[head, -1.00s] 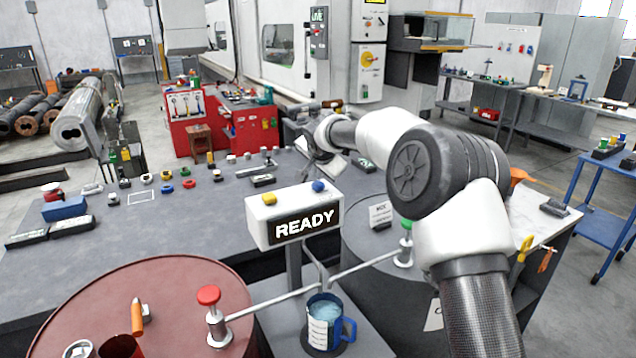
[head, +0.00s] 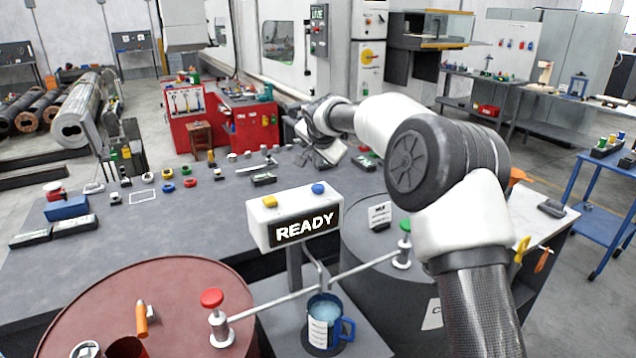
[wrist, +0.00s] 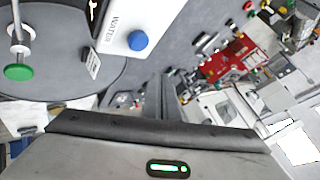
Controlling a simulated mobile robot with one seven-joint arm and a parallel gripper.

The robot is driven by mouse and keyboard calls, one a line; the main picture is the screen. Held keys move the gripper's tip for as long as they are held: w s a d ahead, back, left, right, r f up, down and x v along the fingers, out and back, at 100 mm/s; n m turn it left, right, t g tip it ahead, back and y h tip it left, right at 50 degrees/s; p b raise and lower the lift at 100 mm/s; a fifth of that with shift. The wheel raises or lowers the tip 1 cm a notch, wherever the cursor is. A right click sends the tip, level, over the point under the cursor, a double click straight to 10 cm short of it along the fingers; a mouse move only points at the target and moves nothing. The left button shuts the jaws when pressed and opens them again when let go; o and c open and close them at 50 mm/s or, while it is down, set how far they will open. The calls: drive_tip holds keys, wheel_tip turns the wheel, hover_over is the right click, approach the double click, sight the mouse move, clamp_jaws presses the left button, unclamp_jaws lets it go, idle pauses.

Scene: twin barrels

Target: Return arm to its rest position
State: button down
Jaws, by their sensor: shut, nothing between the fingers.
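My gripper (head: 326,153) hangs above the far part of the dark grey table (head: 150,235), beyond the READY sign box (head: 293,215), at the end of my bent white arm. It is small and partly blurred against the table in the head view. In the wrist view the dark fingers of my gripper (wrist: 161,97) are together with nothing seen between them. The sign box shows in the wrist view with its blue button (wrist: 138,40).
A red barrel (head: 130,285) with a red button post (head: 213,315) is at front left. A dark barrel (head: 365,255) with a green button post (head: 403,245) is at right, below my arm. A blue-handled mug (head: 322,325) stands between them. Small parts lie on the table.

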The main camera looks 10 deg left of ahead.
drive_tip(key=s+d+r+n+g+h, duration=0.1)
drive_tip(key=s+d+r, duration=0.35)
drive_tip(key=s, duration=0.45)
drive_tip(key=s+d+r+n+h, duration=0.1)
drive_tip(key=s+d+r+n, duration=0.15)
drive_tip(key=s+d, duration=0.45)
drive_tip(key=s+d+r+n+g+h, duration=0.1)
drive_tip(key=s+d+r, duration=0.35)
drive_tip(key=s, duration=0.55)
drive_tip(key=s+d+f+n, duration=0.1)
drive_tip(key=s+d+f, duration=0.2)
drive_tip(key=s, duration=0.9)
drive_tip(key=s+d+f+n+g+y, duration=0.1)
drive_tip(key=s+d+f, duration=0.2)
drive_tip(key=s, duration=1)
wheel_tip(320, 180, down, 3)
drive_tip(key=shift+s+d+r, duration=0.2)
drive_tip(key=shift+s+d, duration=0.1)
drive_tip(key=shift+d, duration=0.1)
drive_tip(key=shift+n, duration=0.25)
